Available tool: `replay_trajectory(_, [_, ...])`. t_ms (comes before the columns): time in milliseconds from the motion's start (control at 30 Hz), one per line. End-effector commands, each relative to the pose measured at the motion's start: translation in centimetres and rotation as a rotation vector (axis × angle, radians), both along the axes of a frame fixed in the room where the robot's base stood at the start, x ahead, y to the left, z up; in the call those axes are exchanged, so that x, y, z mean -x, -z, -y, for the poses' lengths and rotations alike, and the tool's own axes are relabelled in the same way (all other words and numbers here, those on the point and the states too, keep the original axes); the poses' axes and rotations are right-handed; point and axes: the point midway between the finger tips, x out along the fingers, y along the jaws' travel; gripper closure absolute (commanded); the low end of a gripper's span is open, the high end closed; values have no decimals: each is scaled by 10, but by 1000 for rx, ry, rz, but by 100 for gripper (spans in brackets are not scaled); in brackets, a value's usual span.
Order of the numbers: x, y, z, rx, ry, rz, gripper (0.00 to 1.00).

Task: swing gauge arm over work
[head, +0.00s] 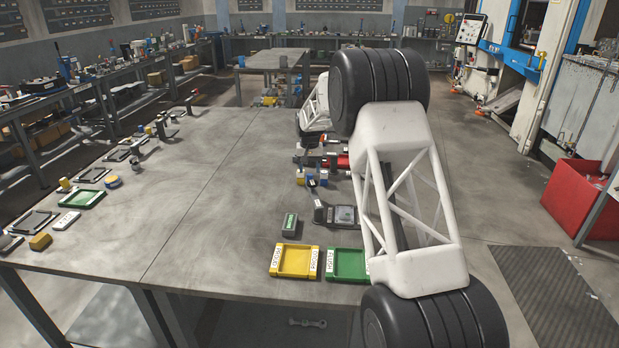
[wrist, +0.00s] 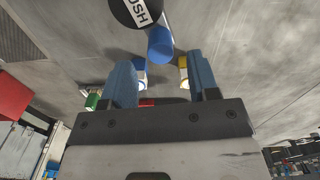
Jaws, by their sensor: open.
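My gripper shows in the wrist view (wrist: 165,80) with its two blue fingers apart and nothing clearly held between them. A blue cylinder (wrist: 160,45) stands just beyond the gap, beside a black round part (wrist: 122,14) with a white label, cut off by the top edge. I cannot tell for certain which part is the gauge arm. In the head view, the gripper is small and partly hidden behind my arm, over a cluster of fixture parts with blue pieces (head: 311,181). Whether a finger touches anything cannot be told.
A yellow tray (head: 297,275) and a green tray (head: 346,279) lie at the table's front edge. A grey-green device (head: 290,224) and a dark scale-like device (head: 344,215) lie behind them. A red part (head: 343,162) is beside the fixture. The middle of the table is clear.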

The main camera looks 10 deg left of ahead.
Motion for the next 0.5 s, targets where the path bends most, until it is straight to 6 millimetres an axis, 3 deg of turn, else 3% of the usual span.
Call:
replay_trajectory(233, [0, 28, 0, 0, 0, 0, 45])
replay_trajectory(500, [0, 40, 0, 0, 0, 1, 45])
